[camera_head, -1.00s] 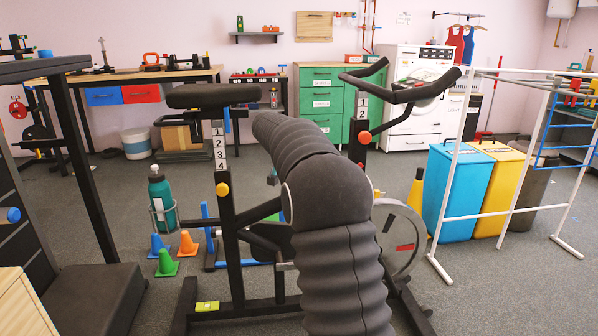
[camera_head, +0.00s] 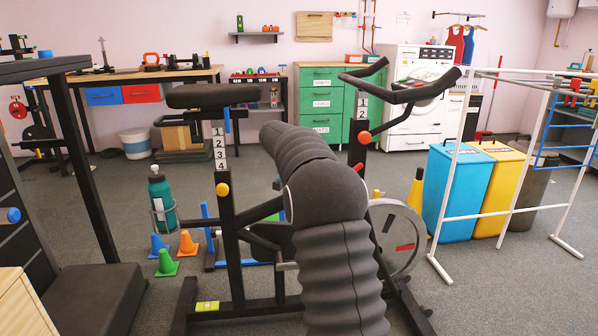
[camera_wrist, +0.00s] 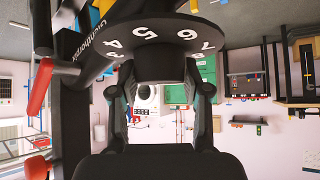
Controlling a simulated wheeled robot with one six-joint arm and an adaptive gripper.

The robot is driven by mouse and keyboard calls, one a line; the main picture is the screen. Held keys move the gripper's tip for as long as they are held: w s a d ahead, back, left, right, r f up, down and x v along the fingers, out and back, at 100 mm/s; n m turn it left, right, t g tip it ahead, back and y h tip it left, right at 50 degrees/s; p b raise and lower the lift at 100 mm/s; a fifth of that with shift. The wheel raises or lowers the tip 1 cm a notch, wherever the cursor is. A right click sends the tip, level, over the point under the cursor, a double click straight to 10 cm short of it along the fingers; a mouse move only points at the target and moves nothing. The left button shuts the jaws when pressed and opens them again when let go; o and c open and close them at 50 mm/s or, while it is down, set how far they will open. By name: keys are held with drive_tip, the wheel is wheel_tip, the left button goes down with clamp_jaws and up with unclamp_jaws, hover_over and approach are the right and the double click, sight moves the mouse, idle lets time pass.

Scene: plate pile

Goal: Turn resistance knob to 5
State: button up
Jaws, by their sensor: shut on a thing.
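The resistance knob (camera_wrist: 160,68) is a dark block under a dark round dial (camera_wrist: 175,22) in the wrist view, which is upside down. White numerals on the dial run past 4, 5 and 6, with 5 nearest the knob's middle. No pointer mark is visible on the knob. My gripper (camera_wrist: 160,77) has one finger on each side of the knob and is shut on it. In the head view the dial and gripper are hidden behind my arm, at the exercise bike (camera_head: 229,240).
Blue (camera_head: 459,190) and yellow (camera_head: 500,185) bins and a white drying rack (camera_head: 448,190) stand right of the bike. Small cones (camera_head: 188,243) and a green bottle (camera_head: 160,195) are at its left. A dark bench (camera_head: 90,300) fills the front left.

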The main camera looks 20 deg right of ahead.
drive_tip(key=shift+n+p, duration=0.3)
drive_tip(key=shift+n, duration=0.1)
drive_tip(key=n+t+y+p, duration=0.1)
drive_tip(key=n+y+p, duration=0.1)
drive_tip(key=shift+r+n+t, duration=0.15)
drive_tip(key=shift+n+t, duration=0.15)
drive_tip(key=shift+n+t+y+p, duration=0.4)
drive_tip(key=shift+n+y+p, duration=0.7)
drive_tip(key=shift+n, duration=0.2)
drive_tip(key=shift+f+n+y+b, duration=0.35)
drive_tip(key=shift+n+y+b, duration=0.45)
drive_tip(key=shift+n, duration=0.3)
drive_tip(key=n+y+b, duration=0.2)
drive_tip(key=n+b, duration=0.1)
drive_tip(key=shift+d+f+y+b, duration=0.1)
drive_tip(key=shift+y+b, duration=0.2)
drive_tip(key=n+y, duration=0.1)
drive_tip(key=n, duration=0.2)
drive_tip(key=shift+r+y, duration=0.25)
drive_tip(key=shift+y, duration=0.15)
drive_tip(key=shift+n+g+y+p, duration=0.7)
drive_tip(key=shift+n+y+p, duration=0.1)
drive_tip(key=shift+n, duration=0.7)
drive_tip(key=shift+y, duration=0.4)
